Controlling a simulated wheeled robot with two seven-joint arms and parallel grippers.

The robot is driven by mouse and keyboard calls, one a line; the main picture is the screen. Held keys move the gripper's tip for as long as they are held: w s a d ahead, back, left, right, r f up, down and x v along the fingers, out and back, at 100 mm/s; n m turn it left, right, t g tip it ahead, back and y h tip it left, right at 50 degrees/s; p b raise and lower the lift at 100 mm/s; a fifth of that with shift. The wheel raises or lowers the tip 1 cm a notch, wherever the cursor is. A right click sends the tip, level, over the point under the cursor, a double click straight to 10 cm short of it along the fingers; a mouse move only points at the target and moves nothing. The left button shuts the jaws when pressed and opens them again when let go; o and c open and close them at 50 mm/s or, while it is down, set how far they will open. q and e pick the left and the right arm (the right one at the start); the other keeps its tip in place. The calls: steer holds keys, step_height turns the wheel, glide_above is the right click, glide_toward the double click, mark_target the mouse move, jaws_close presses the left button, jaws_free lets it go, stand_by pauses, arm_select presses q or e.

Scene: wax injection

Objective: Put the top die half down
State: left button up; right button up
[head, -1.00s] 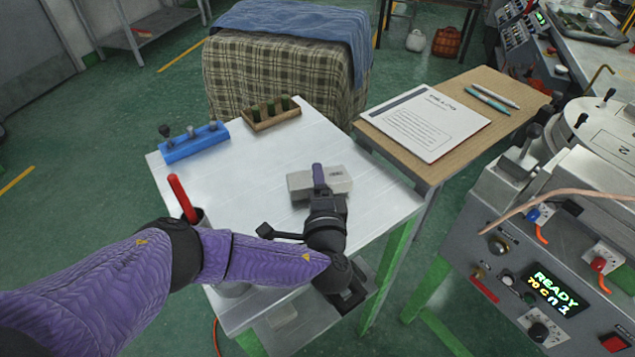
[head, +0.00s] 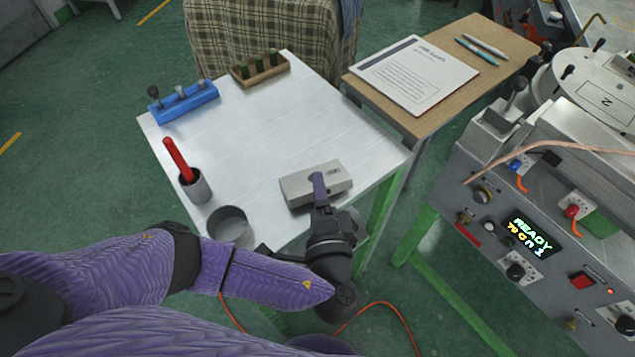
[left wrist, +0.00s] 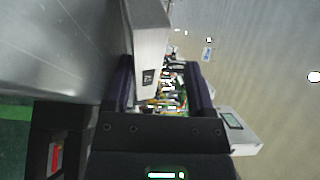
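A light grey metal die block (head: 298,190) rests on the near right part of the white table. I cannot tell its top half from its bottom half for sure. My left gripper (head: 319,184) reaches in from the near side, with one purple finger showing over the top of the block; the other finger is hidden in the head view. In the left wrist view the die block (left wrist: 150,40) lies between the gripper's fingers (left wrist: 160,85), close to the left-hand one. A gap shows between it and the right-hand finger, so the gripper looks open. My right gripper is not in view.
The white table (head: 230,135) holds a blue holder (head: 185,103), a wooden rack (head: 260,70), a cup with a red-handled tool (head: 195,186) and a grey round container (head: 228,226). A wooden side table with a paper (head: 415,80) and the wax injector (head: 510,210) stand right.

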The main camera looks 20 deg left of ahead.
arm_select(q)
steer(key=shift+o, duration=0.2)
steer(key=o, duration=0.4)
steer(key=p+v, duration=0.1)
steer(key=v, duration=0.9)
